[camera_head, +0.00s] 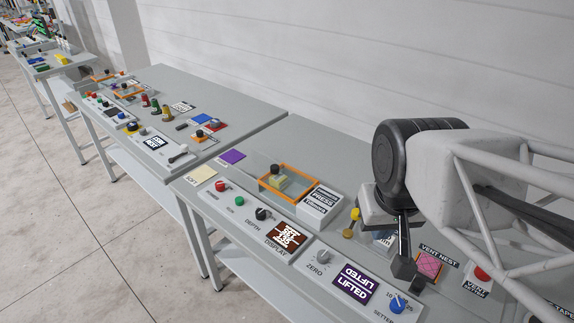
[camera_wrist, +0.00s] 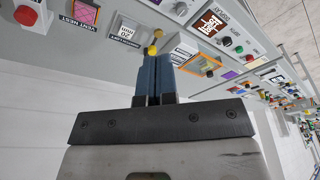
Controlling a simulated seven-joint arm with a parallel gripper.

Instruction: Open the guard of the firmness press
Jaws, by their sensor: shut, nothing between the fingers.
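The firmness press has a clear guard with an orange frame (camera_head: 313,181), around a yellowish block with a dark knob (camera_head: 275,169). The guard looks down over the block, though its hinge is hard to make out. A white label block (camera_head: 318,203) reading PRESS stands at its right. In the wrist view the orange frame (camera_wrist: 217,69) shows right of the fingers. My gripper (camera_head: 404,268) is shut and empty, right of the press and apart from it. In the wrist view my gripper (camera_wrist: 157,56) points toward a yellow knob (camera_wrist: 153,50); contact with it cannot be told.
The yellow knob on a stem (camera_head: 349,232) stands between press and gripper. A pink pad (camera_head: 429,264) and red button (camera_head: 482,273) lie to the right. The bench behind the press is clear.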

